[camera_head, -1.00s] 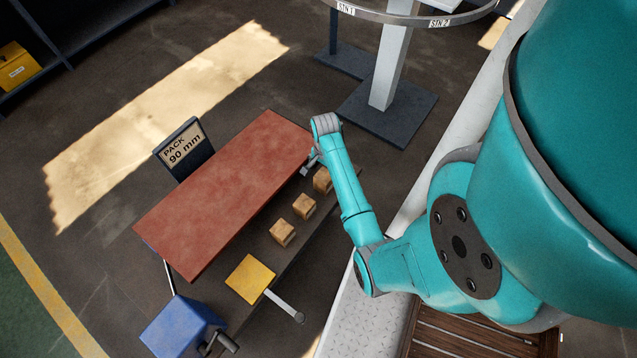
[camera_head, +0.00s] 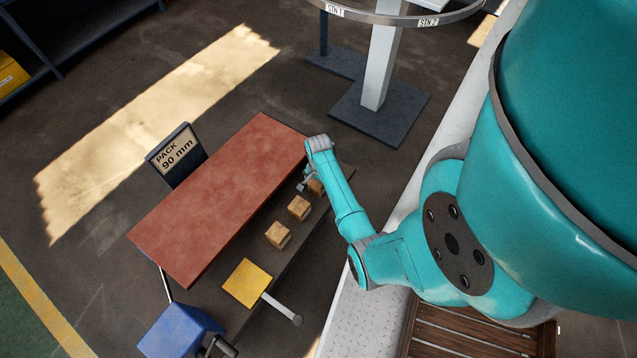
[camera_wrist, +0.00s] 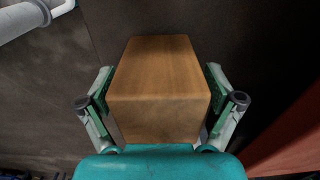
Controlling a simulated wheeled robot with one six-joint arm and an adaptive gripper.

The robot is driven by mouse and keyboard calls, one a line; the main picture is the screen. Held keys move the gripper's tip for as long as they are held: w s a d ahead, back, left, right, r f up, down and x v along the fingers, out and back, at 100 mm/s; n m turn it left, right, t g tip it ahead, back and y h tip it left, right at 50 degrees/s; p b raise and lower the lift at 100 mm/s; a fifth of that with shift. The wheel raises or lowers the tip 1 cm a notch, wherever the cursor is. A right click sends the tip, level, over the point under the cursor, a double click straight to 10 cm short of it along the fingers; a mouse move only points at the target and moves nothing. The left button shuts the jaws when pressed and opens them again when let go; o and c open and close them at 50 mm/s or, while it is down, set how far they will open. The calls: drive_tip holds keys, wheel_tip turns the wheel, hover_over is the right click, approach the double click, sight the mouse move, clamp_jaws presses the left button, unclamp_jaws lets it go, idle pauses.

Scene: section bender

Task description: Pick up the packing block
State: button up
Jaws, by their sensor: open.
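Several tan wooden packing blocks stand in a row on a dark shelf along the red table's near side, in the head view. The packing block at the far end (camera_head: 316,187) is partly hidden by my gripper (camera_head: 304,183). In the wrist view this packing block (camera_wrist: 158,80) fills the middle. My gripper (camera_wrist: 160,104) is open, with one finger on each side of the block. Narrow gaps seem to show beside the fingers; I cannot tell whether either touches. The other two blocks, the middle one (camera_head: 299,208) and the near one (camera_head: 278,235), stand apart from my gripper.
The red tabletop (camera_head: 220,195) lies left of the blocks, with a "PACK 90 mm" sign (camera_head: 176,155) behind it. A yellow square plate (camera_head: 247,284) and a blue box (camera_head: 178,330) are at the near end. A post on a dark base (camera_head: 380,112) stands beyond.

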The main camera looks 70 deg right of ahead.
drive_tip(key=shift+c, duration=0.3)
drive_tip(key=c, duration=1.2)
